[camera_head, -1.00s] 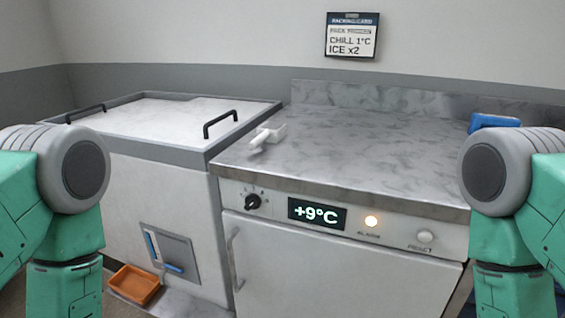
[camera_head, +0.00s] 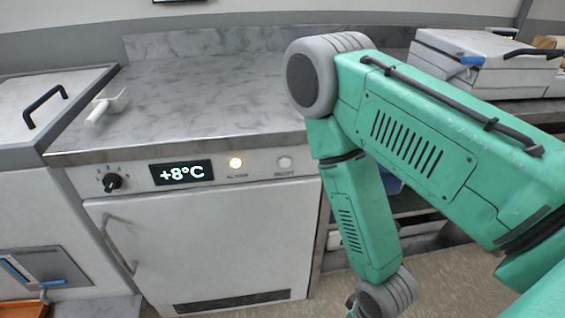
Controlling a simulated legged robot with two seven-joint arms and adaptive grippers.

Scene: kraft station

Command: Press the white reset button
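The white reset button (camera_head: 284,162) is a small round knob at the right end of the fridge's control panel, beside the lit alarm lamp (camera_head: 235,163). The display (camera_head: 181,172) reads +8°C, and a black dial (camera_head: 112,182) sits left of it. My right arm crosses the right half of the view, to the right of the button and apart from it in the picture. Its lower end runs to the bottom edge, and its gripper's fingers do not show clearly. My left gripper is out of view.
A white scoop (camera_head: 107,104) lies on the marble counter (camera_head: 200,92). A chest with a black handle (camera_head: 45,106) stands at left. A white box (camera_head: 480,62) with a blue latch is at back right. The fridge door (camera_head: 220,240) is shut. Floor shows at lower right.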

